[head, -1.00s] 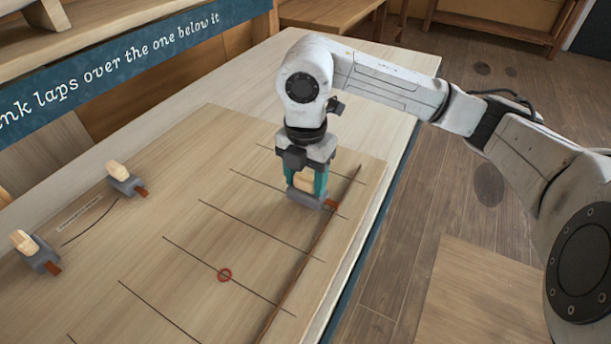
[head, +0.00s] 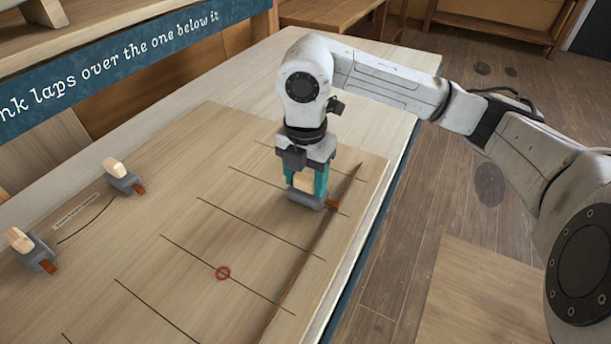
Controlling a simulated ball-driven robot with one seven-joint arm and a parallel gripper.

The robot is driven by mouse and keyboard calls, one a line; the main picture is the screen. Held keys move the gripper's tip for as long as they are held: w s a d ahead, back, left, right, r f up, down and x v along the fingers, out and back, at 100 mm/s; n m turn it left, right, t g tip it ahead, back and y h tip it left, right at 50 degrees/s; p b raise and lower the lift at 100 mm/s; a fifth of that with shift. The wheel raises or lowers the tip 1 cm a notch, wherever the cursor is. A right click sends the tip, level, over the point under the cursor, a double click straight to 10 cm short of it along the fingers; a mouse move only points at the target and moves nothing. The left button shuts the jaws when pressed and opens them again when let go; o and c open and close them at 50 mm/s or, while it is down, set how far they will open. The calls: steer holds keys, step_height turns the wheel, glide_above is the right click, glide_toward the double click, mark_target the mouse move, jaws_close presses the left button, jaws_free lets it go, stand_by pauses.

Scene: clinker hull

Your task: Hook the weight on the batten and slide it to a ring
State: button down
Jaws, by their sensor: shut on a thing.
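My gripper (head: 306,182) has teal fingers and is shut on a weight (head: 305,199), a grey block with a pale wooden handle and a reddish-brown hook. The hook end points right, at the dark batten (head: 312,245), which runs along the right side of the board. The hook looks close to the batten or touching it; I cannot tell whether it is hooked. One red ring (head: 223,273) is drawn on a cross line, left of the batten and nearer the camera. Two more weights, an upper one (head: 123,179) and a lower one (head: 32,252), sit at the board's left.
The wooden board (head: 170,235) has several dark cross lines and lies on a pale table (head: 235,88). A small label (head: 76,211) and a curved line lie between the left weights. The table's blue-edged side drops to the floor at right. The board's middle is clear.

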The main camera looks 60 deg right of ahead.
steer(key=shift+w, duration=0.15)
steer(key=shift+w+a+b, duration=0.1)
steer(key=shift+w+b, duration=0.45)
steer(key=shift+w, duration=2.45)
steer(key=shift+f+b, duration=0.1)
steer(key=shift+b, duration=0.35)
steer(key=shift+c, duration=1.4)
jaws_free()
steer(key=shift+f, duration=0.1)
step_height(320, 180, up, 11)
steer(key=b, duration=0.1)
